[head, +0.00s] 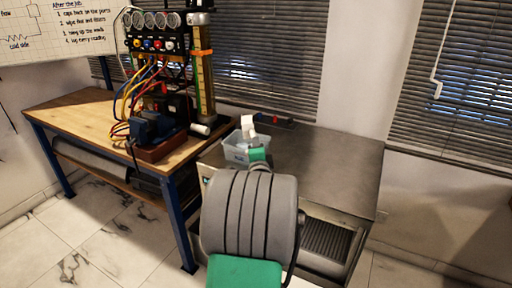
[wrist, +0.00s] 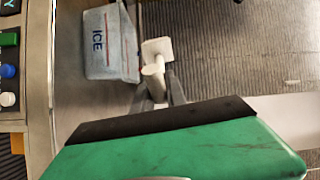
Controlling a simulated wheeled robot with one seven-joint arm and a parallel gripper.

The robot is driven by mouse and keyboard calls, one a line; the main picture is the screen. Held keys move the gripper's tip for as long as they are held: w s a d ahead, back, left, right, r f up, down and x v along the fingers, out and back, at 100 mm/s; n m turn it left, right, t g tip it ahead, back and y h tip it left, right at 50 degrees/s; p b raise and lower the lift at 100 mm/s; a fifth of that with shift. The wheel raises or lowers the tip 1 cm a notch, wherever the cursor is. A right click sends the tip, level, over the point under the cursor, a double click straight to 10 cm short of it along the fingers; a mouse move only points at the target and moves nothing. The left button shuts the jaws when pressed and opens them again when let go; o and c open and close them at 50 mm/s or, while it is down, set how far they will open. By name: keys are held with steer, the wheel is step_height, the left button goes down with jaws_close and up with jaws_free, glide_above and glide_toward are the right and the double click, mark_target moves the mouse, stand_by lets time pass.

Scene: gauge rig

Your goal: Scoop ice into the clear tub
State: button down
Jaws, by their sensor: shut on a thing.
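The clear tub (head: 234,153) stands on the left part of a steel top. In the wrist view the tub (wrist: 110,62) carries the word ICE and red lines; whether ice lies in it I cannot tell. My gripper (wrist: 160,92) is shut on the handle of a white scoop (wrist: 157,49). The scoop is just to the right of the tub in the wrist view. In the head view the scoop (head: 249,122) shows upright above the tub's far right side, and my arm hides part of the tub. I cannot tell if the scoop holds ice.
The steel cabinet (head: 335,165) has a bare top on the right and a grille in front. A wooden bench (head: 75,115) on the left holds a gauge rig (head: 155,45) with coloured hoses and a vise (head: 155,130). A small dark object with red (head: 275,119) lies behind the tub.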

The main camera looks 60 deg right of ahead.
steer(key=shift+r, duration=0.1)
step_height(320, 180, up, 7)
steer(key=w+a+n+p, duration=0.2)
steer(key=n+p, duration=0.3)
steer(key=n, duration=1.1)
steer(key=shift+w+a, duration=0.15)
steer(key=shift+w, duration=0.05)
steer(key=shift+r, duration=0.1)
